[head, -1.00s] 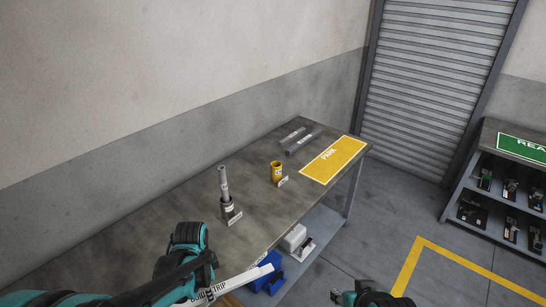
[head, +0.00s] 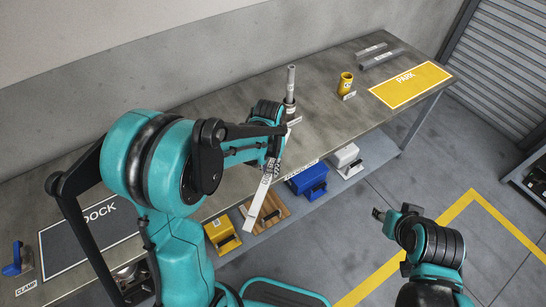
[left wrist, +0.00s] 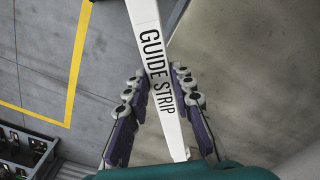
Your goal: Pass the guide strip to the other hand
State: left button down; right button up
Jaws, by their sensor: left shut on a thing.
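The guide strip (head: 259,207) is a long white bar with black lettering. In the head view it slants down from my left gripper (head: 272,163), out over the front edge of the bench. In the left wrist view the strip (left wrist: 151,45), marked GUIDE STRIP, runs between the fingers of my left gripper (left wrist: 157,84), which is shut on it. My right gripper (head: 380,214) is to the right of the strip, clear of it, over the floor. Its fingers are too small to tell whether they are open.
The bench (head: 225,105) holds a grey post in a dark holder (head: 290,88), a yellow cup (head: 346,83), grey bars (head: 381,59) and a yellow PARK mat (head: 410,84). A lower shelf (head: 270,233) carries blue (head: 308,180), white (head: 345,157) and yellow (head: 222,232) items.

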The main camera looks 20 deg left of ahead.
jog(key=shift+o, duration=1)
jog(key=w+a+r+n+t+h, duration=0.1)
jog(key=w+a+r+n+t, duration=0.15)
jog(key=a+n, duration=0.75)
jog(key=w+a+r+n+t+h, duration=0.1)
jog(key=w+a+r+n+t, duration=0.2)
jog(key=a+n, duration=0.75)
jog(key=w+a+r+n+t+h, duration=0.15)
jog(key=a+r+n, duration=0.25)
jog(key=a+n, duration=0.65)
pick_arm(q)
jog(key=w+d+r+m, duration=0.1)
jog(key=w+d+r, duration=0.1)
jog(key=r, duration=0.5)
jog(key=w+d+r+m, duration=0.1)
jog(key=w+d+r, duration=0.2)
jog(key=d+r, duration=0.2)
jog(key=w+d+r+m, duration=0.1)
jog(key=w+d+r, duration=0.2)
jog(key=r, duration=0.6)
jog(key=shift+w+d, duration=0.15)
pick_arm(e)
jog(key=w+d+f+n+g, duration=0.1)
jog(key=w+d+f+n, duration=0.1)
jog(key=w, duration=0.5)
jog(key=d+f, duration=0.1)
jog(key=d, duration=0.1)
jog(key=shift+w+d, duration=0.15)
jog(key=shift+d, duration=0.25)
